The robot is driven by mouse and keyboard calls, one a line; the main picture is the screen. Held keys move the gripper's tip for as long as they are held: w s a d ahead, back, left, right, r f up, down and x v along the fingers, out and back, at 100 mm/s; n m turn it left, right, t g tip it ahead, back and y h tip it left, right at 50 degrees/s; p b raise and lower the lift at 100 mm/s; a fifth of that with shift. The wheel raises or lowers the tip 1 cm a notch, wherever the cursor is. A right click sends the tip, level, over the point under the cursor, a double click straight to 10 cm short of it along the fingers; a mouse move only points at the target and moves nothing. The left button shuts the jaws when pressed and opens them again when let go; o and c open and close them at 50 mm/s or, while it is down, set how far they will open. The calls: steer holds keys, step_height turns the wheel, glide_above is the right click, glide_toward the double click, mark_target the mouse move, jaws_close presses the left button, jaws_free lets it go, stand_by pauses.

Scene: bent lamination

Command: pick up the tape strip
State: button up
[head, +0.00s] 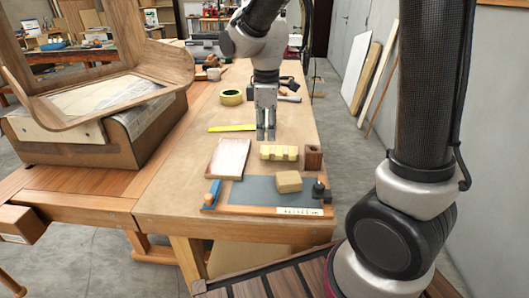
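A thin, flat yellow strip (231,128), which looks like the tape strip, lies on the workbench top left of my gripper. A yellow tape roll (231,97) lies behind it. My gripper (266,138) points down over the bench, just right of the strip's right end. Its two fingertips are close together, and nothing shows between them. The picture is too small to tell whether they are fully shut or how high they are above the bench.
In front of my gripper are a pale board (229,158), a yellow notched block (279,153), a brown block (313,157) and a grey mat (252,190) with a wooden block (288,181) on it.

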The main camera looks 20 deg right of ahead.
mark_target(265, 155)
step_height(265, 155, down, 7)
steer(key=shift+a+f, duration=0.15)
steer(key=shift+f, duration=0.05)
jaws_close()
stand_by(0.3)
